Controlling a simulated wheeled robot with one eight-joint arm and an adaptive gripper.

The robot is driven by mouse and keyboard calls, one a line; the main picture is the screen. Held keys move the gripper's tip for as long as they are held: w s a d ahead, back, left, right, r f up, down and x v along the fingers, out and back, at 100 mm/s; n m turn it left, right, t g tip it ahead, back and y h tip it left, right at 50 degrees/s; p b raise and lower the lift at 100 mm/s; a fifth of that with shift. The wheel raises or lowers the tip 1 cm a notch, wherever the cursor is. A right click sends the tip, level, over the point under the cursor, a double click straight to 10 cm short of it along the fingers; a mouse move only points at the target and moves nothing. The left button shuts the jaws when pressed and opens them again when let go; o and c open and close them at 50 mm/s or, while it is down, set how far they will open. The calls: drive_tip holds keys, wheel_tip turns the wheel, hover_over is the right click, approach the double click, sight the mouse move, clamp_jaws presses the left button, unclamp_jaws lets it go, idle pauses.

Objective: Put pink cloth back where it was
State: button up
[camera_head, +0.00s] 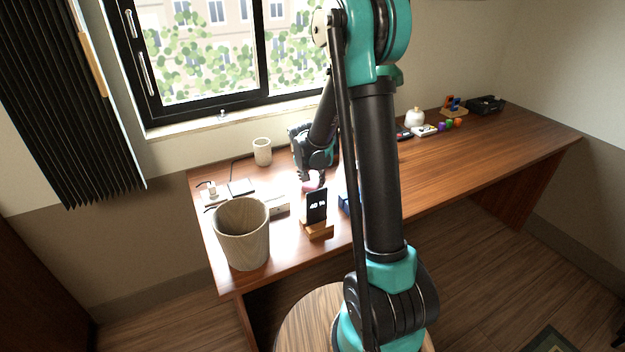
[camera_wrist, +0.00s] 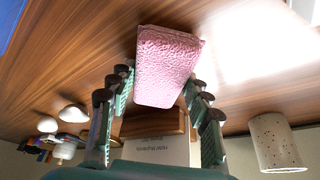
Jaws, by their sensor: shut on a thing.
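The pink cloth (camera_wrist: 167,62) is a folded, textured block between the fingers of my gripper (camera_wrist: 158,88) in the wrist view. My gripper is shut on it. In the head view my gripper (camera_head: 314,176) is low over the left part of the wooden desk (camera_head: 450,160), and a little of the pink cloth (camera_head: 311,184) shows beneath it. It is behind the phone on a wooden stand (camera_head: 317,206). I cannot tell whether the cloth touches the desk. My arm hides part of the desk.
A wood-grain bin (camera_head: 243,234) stands at the desk's front left. A pale speckled cup (camera_head: 262,151) is near the window. A blue object (camera_head: 345,203) is beside the phone stand. Several small objects line the desk's far right back. The right front of the desk is clear.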

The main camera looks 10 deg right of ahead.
drive_tip(key=o, duration=1.2)
drive_tip(key=shift+f, duration=0.1)
drive_tip(key=v, duration=1.2)
